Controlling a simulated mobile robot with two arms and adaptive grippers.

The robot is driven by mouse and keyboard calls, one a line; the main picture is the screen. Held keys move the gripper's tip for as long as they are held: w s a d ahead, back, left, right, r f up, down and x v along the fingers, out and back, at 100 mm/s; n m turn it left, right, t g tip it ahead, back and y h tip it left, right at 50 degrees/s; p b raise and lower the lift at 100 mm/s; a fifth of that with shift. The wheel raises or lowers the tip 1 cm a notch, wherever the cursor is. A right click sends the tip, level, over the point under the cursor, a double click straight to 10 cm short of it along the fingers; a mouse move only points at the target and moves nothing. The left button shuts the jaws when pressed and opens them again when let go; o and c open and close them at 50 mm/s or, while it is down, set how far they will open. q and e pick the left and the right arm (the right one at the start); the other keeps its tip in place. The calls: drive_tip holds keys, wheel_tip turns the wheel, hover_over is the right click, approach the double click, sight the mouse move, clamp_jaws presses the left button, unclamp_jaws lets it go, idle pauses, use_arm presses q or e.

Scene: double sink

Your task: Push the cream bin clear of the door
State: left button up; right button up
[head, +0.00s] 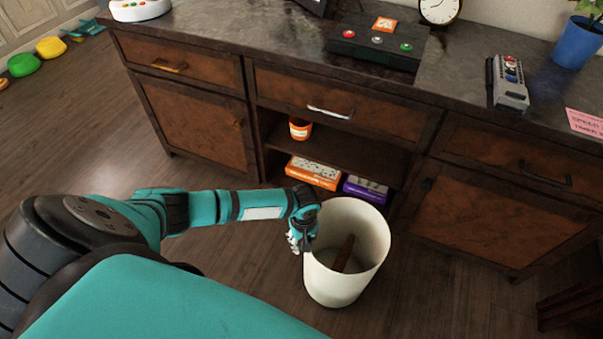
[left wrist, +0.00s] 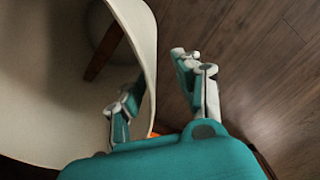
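The cream bin (head: 322,279) stands upright on the floor before the open shelf section, near the left edge of the right cabinet door (head: 500,215). A brown stick-like object (head: 343,254) is inside it. My left gripper (head: 301,238) is at the bin's left side, close to the rim. In the left wrist view the bin (left wrist: 60,125) fills the left part. There my left gripper (left wrist: 158,80) has its fingers apart, one overlapping the bin and one over the floor, with the rim between them in the picture. Contact cannot be told. My right gripper is not in view.
The left cabinet door (head: 197,115) is shut. Orange (head: 313,173) and purple (head: 366,188) boxes and an orange cup (head: 300,129) are on the open shelves. Dark furniture (head: 570,307) stands at lower right. Floor (head: 440,285) right of the bin is clear.

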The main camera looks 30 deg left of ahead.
use_arm(q)
wheel_tip(320, 180, up, 9)
idle(0.7)
